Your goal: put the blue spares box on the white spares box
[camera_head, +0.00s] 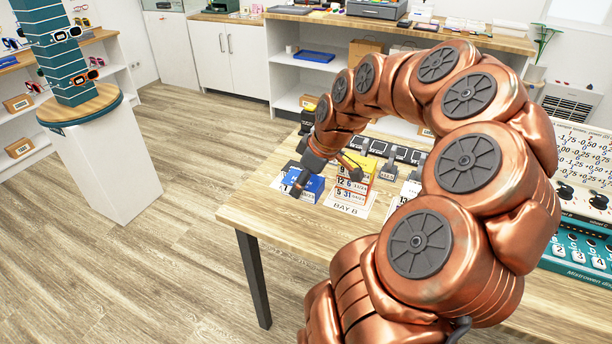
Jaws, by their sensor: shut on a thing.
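The blue spares box (313,188) is at the left part of the wooden table, with white number marks on its front. My gripper (316,179) is over it, its dark fingers pointing down, and is shut on it. The fingers hide part of the box. I cannot tell whether its underside touches the table. I cannot make out clearly which box is the white spares box; my arm hides the table further right.
The wooden table (262,216) has free room in front of the stack. A row of dark devices (378,148) stands behind the stack. A teal-and-white panel with knobs (580,200) is at the right. A display pillar (100,160) stands apart at the left.

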